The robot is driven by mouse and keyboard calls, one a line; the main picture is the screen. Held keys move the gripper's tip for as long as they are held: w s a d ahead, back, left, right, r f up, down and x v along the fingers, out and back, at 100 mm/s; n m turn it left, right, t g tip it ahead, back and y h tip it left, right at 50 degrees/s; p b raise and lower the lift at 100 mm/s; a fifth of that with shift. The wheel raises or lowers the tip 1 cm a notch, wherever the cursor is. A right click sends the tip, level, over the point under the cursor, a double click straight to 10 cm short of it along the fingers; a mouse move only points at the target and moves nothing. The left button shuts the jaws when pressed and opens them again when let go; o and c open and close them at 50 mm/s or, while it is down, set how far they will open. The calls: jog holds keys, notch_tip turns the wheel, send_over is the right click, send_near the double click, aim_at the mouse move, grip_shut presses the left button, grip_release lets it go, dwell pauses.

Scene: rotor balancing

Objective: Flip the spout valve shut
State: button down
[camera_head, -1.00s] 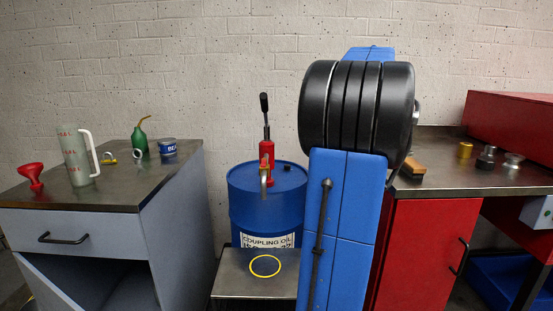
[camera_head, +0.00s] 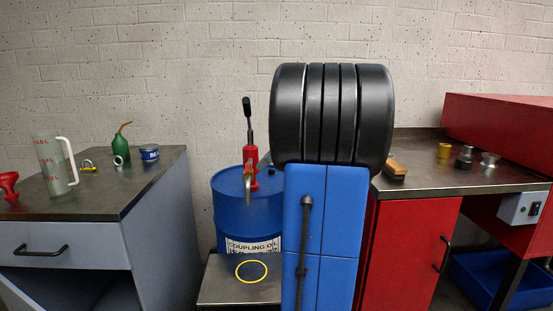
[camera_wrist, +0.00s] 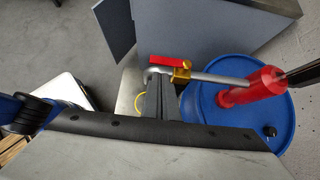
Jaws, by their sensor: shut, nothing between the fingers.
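The spout valve is a brass body (camera_wrist: 181,72) with a red lever (camera_wrist: 166,61) on the grey spout pipe (camera_wrist: 222,79). In the wrist view the lever points left, roughly along the pipe, towards its bent outlet end. The pipe comes from the red hand pump (camera_head: 251,167) on the blue drum (camera_head: 228,207). My gripper (camera_wrist: 161,85) is shut and empty, its dark fingers just below the lever and outlet in the wrist view. I cannot tell whether they touch. In the head view the gripper is not visible and the valve is small.
A steel stand (camera_head: 218,286) with a yellow ring (camera_head: 251,271) sits below the spout. A grey bench (camera_head: 110,202) at left holds a jug (camera_head: 55,172), green oil can (camera_head: 121,147) and blue tin (camera_head: 149,153). A red workbench (camera_head: 407,242) stands at right.

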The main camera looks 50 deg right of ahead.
aim_at(247, 170)
jog(key=shift+w+a, duration=0.55)
jog(key=shift+a+m+t+h, duration=0.4)
jog(key=shift+a+m+h, duration=0.15)
jog(key=shift+m, duration=0.35)
jog(key=a+m+h, duration=0.1)
jog(key=m+t+h, duration=0.1)
jog(key=m, duration=0.1)
jog(key=shift+w+a, duration=0.3)
jog(key=shift+a, duration=0.1)
jog(key=m+h, duration=0.1)
jog(key=w+a+m+h, duration=0.1)
jog(key=m, duration=0.1)
jog(key=shift+a+t, duration=0.1)
jog(key=shift+t, duration=0.3)
jog(key=w+m+h, duration=0.1)
jog(key=w+a+m, duration=0.1)
jog(key=w+m+h, duration=0.1)
jog(key=shift+a+h, duration=0.3)
jog(key=shift+h, duration=0.05)
jog(key=shift+d, duration=0.15)
